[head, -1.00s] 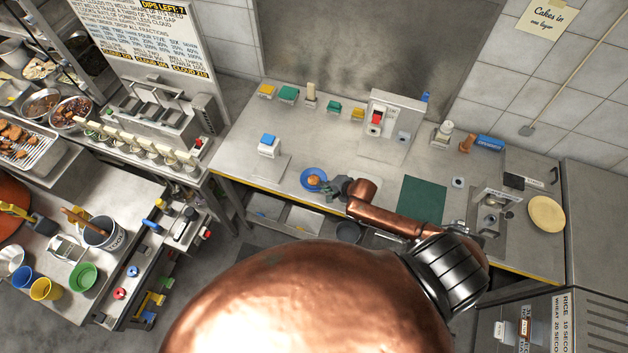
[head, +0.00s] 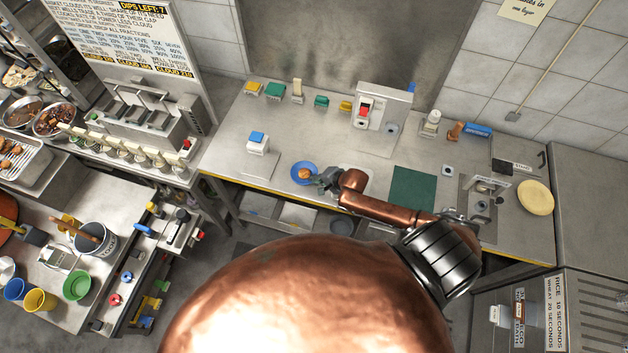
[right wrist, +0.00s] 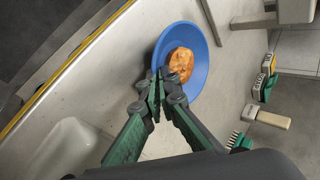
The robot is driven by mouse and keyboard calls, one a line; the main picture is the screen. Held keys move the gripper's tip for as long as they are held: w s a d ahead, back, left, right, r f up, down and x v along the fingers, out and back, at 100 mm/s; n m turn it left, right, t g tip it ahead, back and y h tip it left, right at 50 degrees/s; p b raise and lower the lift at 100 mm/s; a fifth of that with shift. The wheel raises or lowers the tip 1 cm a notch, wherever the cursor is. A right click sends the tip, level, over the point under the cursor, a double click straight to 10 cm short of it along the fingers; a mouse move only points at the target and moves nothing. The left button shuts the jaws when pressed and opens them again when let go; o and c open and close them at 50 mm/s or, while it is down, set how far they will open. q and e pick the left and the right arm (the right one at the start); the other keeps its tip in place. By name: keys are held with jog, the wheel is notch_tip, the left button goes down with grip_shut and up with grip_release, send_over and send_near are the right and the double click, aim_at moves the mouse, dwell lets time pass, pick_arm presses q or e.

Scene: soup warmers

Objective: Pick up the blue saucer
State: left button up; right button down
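The blue saucer (head: 296,166) is at the front edge of the long steel counter, with an orange-brown food piece (head: 305,174) on it. It also shows in the right wrist view (right wrist: 200,49), with the food piece (right wrist: 181,64) in its middle. My right gripper (head: 319,178) comes in from the right. In the right wrist view its fingertips (right wrist: 160,80) are close together across the saucer's near rim, one finger on each side, and look shut on it. I cannot tell whether the saucer is raised off the counter. My left gripper is not in view.
A white box with a blue top (head: 257,142) stands behind the saucer. A dark green mat (head: 414,188) lies to the right, and a pale yellow round board (head: 535,198) farther right. Coloured blocks and a switch panel (head: 381,112) line the back. The counter's middle is fairly clear.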

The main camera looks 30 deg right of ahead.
jog(key=s+a+r+b, duration=0.1)
jog(key=s+a+r, duration=0.8)
jog(key=s+r, duration=0.15)
jog(key=w+a+r+m+h+b, duration=0.2)
jog(key=w+a+r+m+b, duration=0.1)
jog(key=w+r+b, duration=0.7)
jog(key=a+b, duration=0.1)
jog(key=b, duration=0.3)
jog(key=shift+w+a+r+m+h, duration=0.15)
jog(key=shift+w+a+m+h, duration=0.15)
jog(key=shift+a, duration=0.1)
dwell(0.4)
